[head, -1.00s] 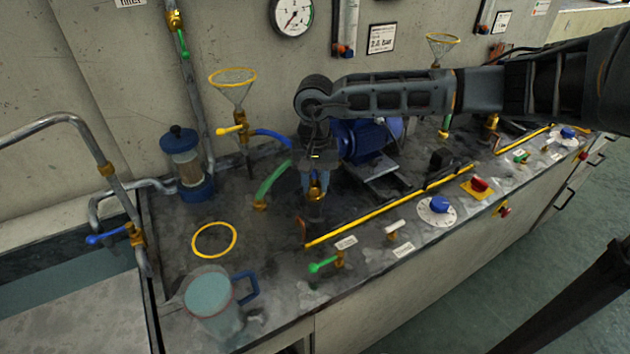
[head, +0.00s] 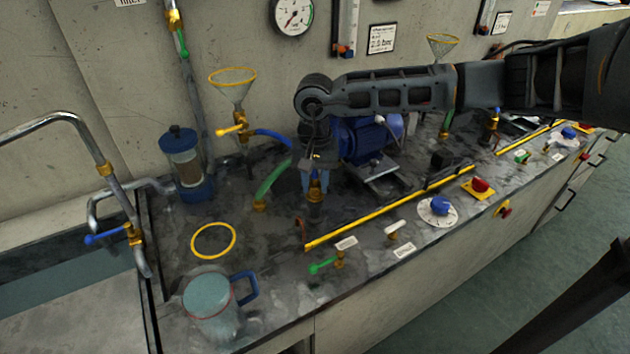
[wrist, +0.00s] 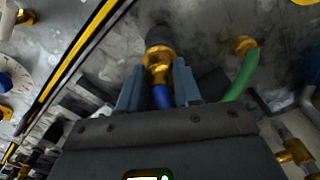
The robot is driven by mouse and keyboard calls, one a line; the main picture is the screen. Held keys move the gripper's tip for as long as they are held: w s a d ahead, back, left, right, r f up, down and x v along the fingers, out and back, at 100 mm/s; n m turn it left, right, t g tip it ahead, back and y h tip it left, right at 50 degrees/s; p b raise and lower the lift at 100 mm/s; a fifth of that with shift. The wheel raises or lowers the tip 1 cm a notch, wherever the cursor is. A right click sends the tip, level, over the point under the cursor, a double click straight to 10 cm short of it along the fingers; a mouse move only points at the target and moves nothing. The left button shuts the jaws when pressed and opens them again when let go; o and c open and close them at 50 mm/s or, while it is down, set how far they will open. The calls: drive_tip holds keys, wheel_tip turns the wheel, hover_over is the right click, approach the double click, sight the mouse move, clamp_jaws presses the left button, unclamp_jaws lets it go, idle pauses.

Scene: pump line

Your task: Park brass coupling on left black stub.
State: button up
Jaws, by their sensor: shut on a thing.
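The brass coupling (head: 316,190) is between the two fingers of my gripper (head: 314,182), above the bench left of the blue pump. In the wrist view, my gripper (wrist: 158,88) is shut on the brass coupling (wrist: 157,62), with a blue hose end (wrist: 163,97) running back from it between the fingers. A black stub (head: 315,211) stands upright on the bench directly below the coupling. In the wrist view, the stub's dark end (wrist: 158,36) is in line with the coupling and looks to meet it. I cannot tell how far the coupling is seated.
A green hose (head: 272,180) rises from the bench just left of my gripper. The blue pump (head: 368,138) is close on the right. A yellow rail (head: 385,209) runs in front. A glass jug (head: 212,303) and yellow ring (head: 214,240) are at the front left.

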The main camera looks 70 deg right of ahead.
drive_tip(key=shift+f+b, duration=0.5)
drive_tip(key=shift+b, duration=0.1)
idle(0.3)
drive_tip(key=o, duration=1.1)
drive_tip(key=shift+o, duration=0.2)
drive_tip(key=shift+r, duration=0.1)
drive_tip(key=shift+r+p, duration=1.4)
drive_tip(key=shift+r, duration=1.55)
wheel_tip(320, 180, up, 8)
drive_tip(key=b, duration=0.1)
drive_tip(key=shift+b, duration=0.3)
drive_tip(key=shift+f, duration=0.1)
